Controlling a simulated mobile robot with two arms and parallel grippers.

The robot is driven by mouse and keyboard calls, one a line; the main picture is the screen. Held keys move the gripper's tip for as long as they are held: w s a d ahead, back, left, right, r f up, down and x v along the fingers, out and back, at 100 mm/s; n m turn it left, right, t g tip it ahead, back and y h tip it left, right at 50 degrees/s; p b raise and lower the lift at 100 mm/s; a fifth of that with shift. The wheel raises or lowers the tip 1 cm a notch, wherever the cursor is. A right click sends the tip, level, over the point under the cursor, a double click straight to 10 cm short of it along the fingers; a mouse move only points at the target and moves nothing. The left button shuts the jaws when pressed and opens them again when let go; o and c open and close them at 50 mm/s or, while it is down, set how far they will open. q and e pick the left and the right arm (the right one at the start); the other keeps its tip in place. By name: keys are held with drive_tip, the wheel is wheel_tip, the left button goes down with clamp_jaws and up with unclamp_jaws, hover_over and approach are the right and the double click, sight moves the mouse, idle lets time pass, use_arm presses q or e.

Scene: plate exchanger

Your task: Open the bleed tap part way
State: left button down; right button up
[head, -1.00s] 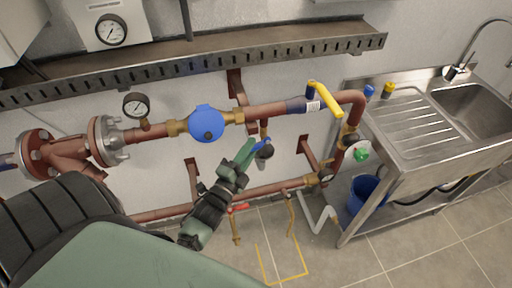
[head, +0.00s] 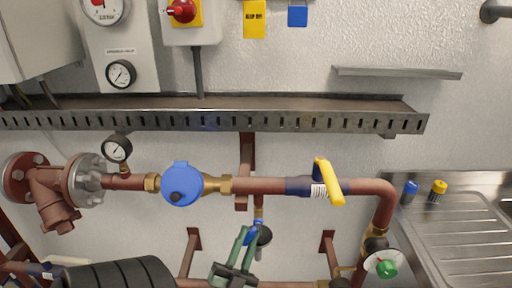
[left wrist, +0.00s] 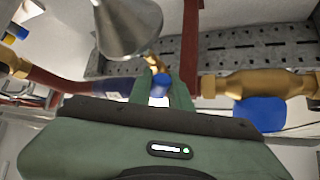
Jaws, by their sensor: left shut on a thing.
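The bleed tap has a small blue handle (head: 252,231) on a brass stub (head: 259,213) below the main copper pipe. My left gripper (head: 245,241) is at the blue handle, its green fingers coming from below. In the left wrist view the blue handle (left wrist: 160,83) sits between the two fingers, and the gripper is shut on it. The handle's exact angle is hard to tell because the fingers cover part of it. A grey metal cone (left wrist: 128,25) is close to the tap; it also shows beside the handle in the head view (head: 264,236). My right gripper is not in view.
A blue round meter (head: 182,184) and a yellow lever valve (head: 330,182) sit on the pipe above. A slotted metal tray (head: 220,122) runs along the wall. A green-knobbed valve (head: 386,268) and the steel sink unit (head: 450,235) are to the right.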

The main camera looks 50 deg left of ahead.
use_arm(q)
drive_tip(key=shift+w+d+f+n+y, duration=0.15)
drive_tip(key=shift+d+f+n+y, duration=0.1)
drive_tip(key=shift+n+y, duration=0.5)
drive_tip(key=shift+w+n+g+y+b, duration=0.1)
drive_tip(key=shift+n+g+y+b, duration=0.3)
drive_tip(key=shift+n+y, duration=0.25)
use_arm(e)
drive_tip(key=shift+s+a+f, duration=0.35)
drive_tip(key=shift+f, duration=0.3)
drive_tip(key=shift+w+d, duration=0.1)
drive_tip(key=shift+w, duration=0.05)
use_arm(q)
drive_tip(key=c, duration=1.6)
unclamp_jaws()
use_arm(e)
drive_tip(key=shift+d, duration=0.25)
use_arm(q)
drive_tip(key=shift+r+h, duration=0.15)
drive_tip(key=shift+h, duration=0.15)
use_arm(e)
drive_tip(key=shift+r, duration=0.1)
